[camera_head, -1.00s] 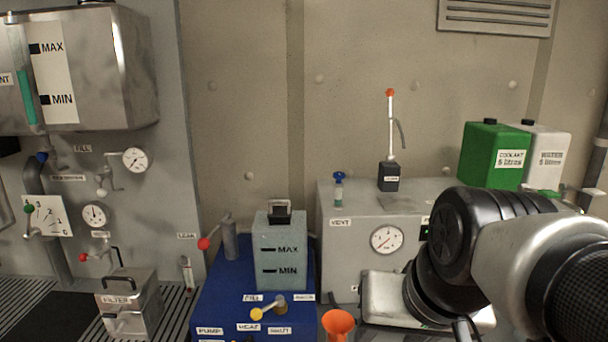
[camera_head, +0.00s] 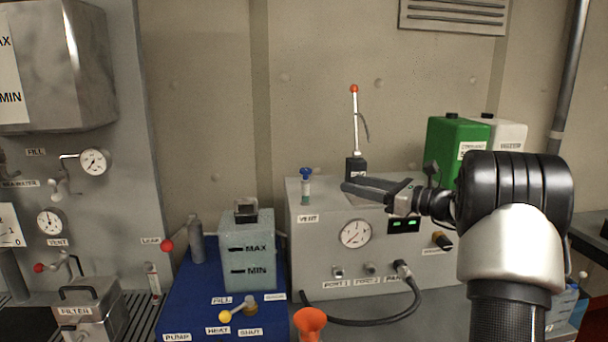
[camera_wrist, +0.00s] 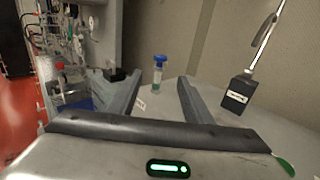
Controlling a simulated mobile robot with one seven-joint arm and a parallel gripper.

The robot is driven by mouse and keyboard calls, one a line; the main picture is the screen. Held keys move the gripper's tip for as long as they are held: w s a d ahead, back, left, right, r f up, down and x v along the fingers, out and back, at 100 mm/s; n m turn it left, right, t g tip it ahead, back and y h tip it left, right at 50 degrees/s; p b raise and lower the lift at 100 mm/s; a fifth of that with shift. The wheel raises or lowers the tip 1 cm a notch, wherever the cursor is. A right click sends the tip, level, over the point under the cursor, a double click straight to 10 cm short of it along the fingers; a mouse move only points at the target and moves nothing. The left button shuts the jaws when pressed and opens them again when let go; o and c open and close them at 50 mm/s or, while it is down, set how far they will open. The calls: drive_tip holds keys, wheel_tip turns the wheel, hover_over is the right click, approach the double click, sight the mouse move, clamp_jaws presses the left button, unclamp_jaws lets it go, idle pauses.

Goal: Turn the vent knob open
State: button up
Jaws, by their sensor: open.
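The vent knob (camera_head: 306,173) is a small blue cap on a clear stem. It stands upright on top of the grey machine (camera_head: 299,241), above a VENT label. In the wrist view the blue knob (camera_wrist: 160,59) shows beyond the fingers, in line with the gap between them. My gripper (camera_head: 352,185) is above the machine top, right of the knob, pointing left. Its two fingers are apart, with nothing between them, and do not touch the knob. In the wrist view my gripper (camera_wrist: 147,80) also looks open.
A black block with a red-tipped rod (camera_head: 354,122) stands behind my gripper. Green (camera_head: 450,147) and white (camera_head: 511,140) cans stand at right. A blue unit with a MAX/MIN tank (camera_head: 247,252) and an orange funnel (camera_head: 310,322) are left of the machine or in front.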

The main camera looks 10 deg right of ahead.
sight(306, 169)
drive_tip(key=p+x, duration=0.2)
drive_tip(key=x, duration=1.5)
drive_tip(key=shift+w+f, duration=0.1)
drive_tip(key=shift+w, duration=0.15)
drive_tip(key=c, duration=1.1)
drive_tip(key=shift+o, duration=0.2)
